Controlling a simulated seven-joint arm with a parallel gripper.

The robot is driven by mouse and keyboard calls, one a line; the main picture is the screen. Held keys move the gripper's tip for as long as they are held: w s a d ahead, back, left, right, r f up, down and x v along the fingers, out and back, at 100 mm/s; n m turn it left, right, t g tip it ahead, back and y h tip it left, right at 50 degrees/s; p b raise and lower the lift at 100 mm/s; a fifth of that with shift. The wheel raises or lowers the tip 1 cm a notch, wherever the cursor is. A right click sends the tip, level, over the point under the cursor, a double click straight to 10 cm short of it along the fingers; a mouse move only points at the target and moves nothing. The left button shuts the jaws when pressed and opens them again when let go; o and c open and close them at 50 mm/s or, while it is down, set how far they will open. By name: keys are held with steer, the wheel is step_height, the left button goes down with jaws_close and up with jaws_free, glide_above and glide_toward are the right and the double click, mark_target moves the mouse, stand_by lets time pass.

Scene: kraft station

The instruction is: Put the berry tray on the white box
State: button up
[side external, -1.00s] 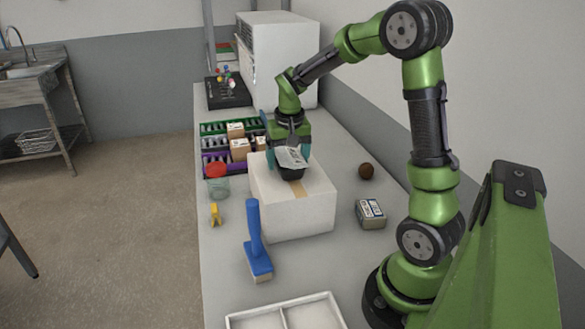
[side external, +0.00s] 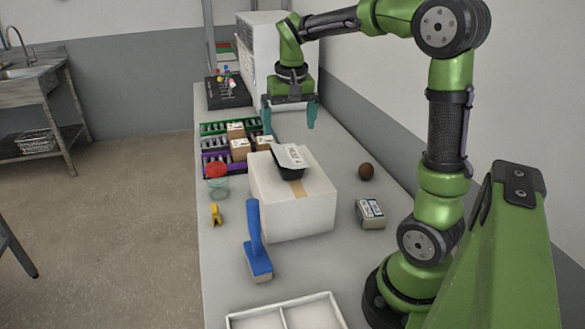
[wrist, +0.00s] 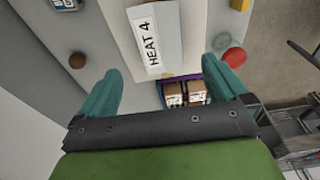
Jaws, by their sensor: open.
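The black tray with a white printed label (side external: 290,157) rests on top of the white box (side external: 300,215), near its far edge. In the wrist view, the tray's label (wrist: 150,40) reads "HEAT 4"; the tray's contents are hidden. I cannot tell whether the tray overhangs the box edge. My gripper (side external: 290,119) is open and empty, above and behind the tray, clear of it. In the wrist view, my gripper (wrist: 168,78) has its teal fingers wide apart, with nothing between them.
Green and purple crates (side external: 214,165) with small brown boxes stand left of the white box. A red-lidded jar (side external: 217,182), a blue-handled brush (side external: 256,240), a brown ball (side external: 366,171) and a labelled pack (side external: 370,213) surround it. A divided white tray (side external: 285,316) lies in front.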

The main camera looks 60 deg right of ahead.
steer(key=s+a+n+t+y, duration=0.1)
steer(key=s+a+n+t, duration=0.1)
steer(key=s+a, duration=0.3)
steer(key=s+a+n+t+y, duration=0.2)
steer(key=s+a, duration=0.4)
steer(key=a, duration=0.7)
steer(key=shift+s+a+f+n+t, duration=0.2)
steer(key=shift+n+t, duration=0.3)
steer(key=shift+t, duration=0.5)
